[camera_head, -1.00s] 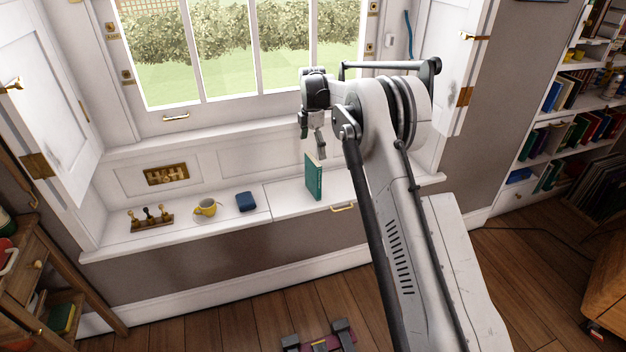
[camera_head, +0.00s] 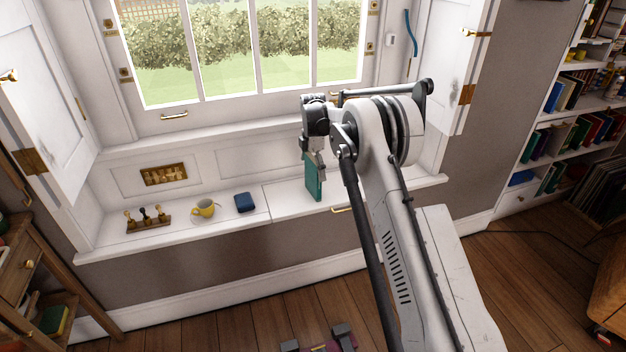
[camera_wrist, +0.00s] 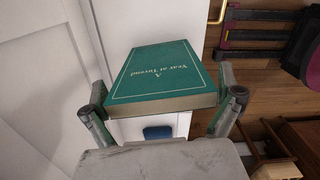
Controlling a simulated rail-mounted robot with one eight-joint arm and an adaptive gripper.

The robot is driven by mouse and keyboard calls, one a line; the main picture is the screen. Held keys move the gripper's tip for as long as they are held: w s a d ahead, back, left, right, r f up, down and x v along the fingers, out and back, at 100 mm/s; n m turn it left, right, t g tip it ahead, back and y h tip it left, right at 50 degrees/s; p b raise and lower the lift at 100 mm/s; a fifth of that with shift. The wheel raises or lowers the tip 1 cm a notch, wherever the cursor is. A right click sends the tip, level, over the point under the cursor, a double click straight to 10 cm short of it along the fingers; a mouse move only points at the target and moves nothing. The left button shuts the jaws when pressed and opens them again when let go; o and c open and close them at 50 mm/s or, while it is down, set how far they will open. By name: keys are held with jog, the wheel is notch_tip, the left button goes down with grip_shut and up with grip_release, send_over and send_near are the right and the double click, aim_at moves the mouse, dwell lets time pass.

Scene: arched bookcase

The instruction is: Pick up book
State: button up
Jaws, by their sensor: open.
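A green book (camera_head: 313,183) stands upright on the white window seat (camera_head: 283,201) in the head view. In the wrist view the green book (camera_wrist: 163,75) shows its cover with pale lettering and its page edge. My gripper (camera_head: 313,160) is above and around the top of the book in the head view. In the wrist view my gripper (camera_wrist: 163,112) is open, with one finger on each side of the book. A gap shows at the right finger; whether the left finger touches the book is hard to tell.
A dark blue object (camera_head: 245,203), a yellow mug (camera_head: 204,208) and a small rack with brass pieces (camera_head: 148,218) sit left of the book. The window wall (camera_head: 245,160) is close behind. Open shutters stand at both sides.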

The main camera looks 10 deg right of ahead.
jog(key=c, duration=1.1)
jog(key=shift+o, duration=0.2)
jog(key=shift+r, duration=0.1)
